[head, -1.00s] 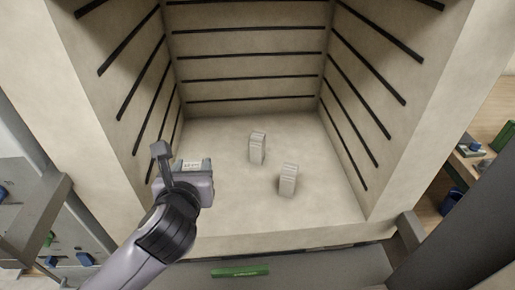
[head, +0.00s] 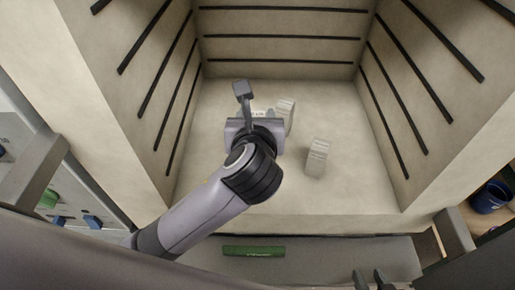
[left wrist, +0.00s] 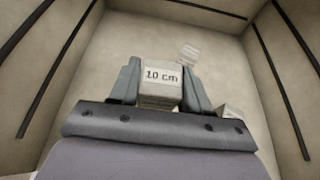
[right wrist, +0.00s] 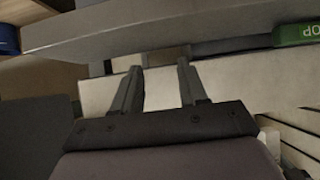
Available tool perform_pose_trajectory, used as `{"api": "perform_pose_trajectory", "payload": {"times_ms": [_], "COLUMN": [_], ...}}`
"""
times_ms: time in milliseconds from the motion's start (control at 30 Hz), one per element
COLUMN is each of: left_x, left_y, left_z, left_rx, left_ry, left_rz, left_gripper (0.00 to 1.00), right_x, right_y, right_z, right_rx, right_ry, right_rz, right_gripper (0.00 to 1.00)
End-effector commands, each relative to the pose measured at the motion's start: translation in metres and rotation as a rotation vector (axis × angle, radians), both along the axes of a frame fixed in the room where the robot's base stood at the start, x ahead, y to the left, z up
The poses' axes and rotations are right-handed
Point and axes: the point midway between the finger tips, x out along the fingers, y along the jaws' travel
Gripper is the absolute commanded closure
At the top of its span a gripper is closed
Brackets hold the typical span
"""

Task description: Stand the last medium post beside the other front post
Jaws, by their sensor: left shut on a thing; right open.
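My left gripper (head: 258,116) is inside the kiln chamber, shut on a pale post (left wrist: 161,92) labelled "10 cm" in the left wrist view. In the head view the gripper hides most of this post. A back post (head: 286,112) stands on the chamber floor (head: 345,110), partly behind the gripper; it also shows in the left wrist view (left wrist: 188,54). A front post (head: 317,158) stands upright to the right of the gripper; its top corner shows beside the finger in the left wrist view. My right gripper (right wrist: 160,68) is open and empty, outside the chamber.
The chamber walls with dark grooves (head: 280,37) enclose the floor on three sides. The floor left of the front post is partly covered by my arm; the right side is clear. A green label (head: 253,251) is on the ledge in front. A blue bucket (head: 490,197) is at right.

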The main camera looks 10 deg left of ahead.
Motion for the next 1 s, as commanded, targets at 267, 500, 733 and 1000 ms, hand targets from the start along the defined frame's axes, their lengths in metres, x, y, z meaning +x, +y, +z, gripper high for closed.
{"api": "perform_pose_trajectory", "payload": {"times_ms": [267,500,733,1000], "left_x": [0.000,0.000,0.000,0.000], "left_y": [0.000,0.000,0.000,0.000], "left_z": [-0.032,-0.073,-0.085,-0.086], "left_rx": [0.000,0.002,-0.001,0.000], "left_ry": [-0.003,-0.001,-0.004,-0.003], "left_rz": [-0.001,-0.001,-0.001,-0.001], "left_gripper": [0.96,0.96,0.96,0.96], "right_x": [0.002,0.003,0.004,0.005], "right_y": [0.002,0.004,0.006,0.006], "right_z": [-0.005,-0.013,-0.013,-0.010], "right_rx": [0.007,0.014,0.017,0.016], "right_ry": [-0.002,0.002,0.003,0.000], "right_rz": [-0.001,0.001,0.006,0.007], "right_gripper": [0.57,0.57,0.57,0.57]}}
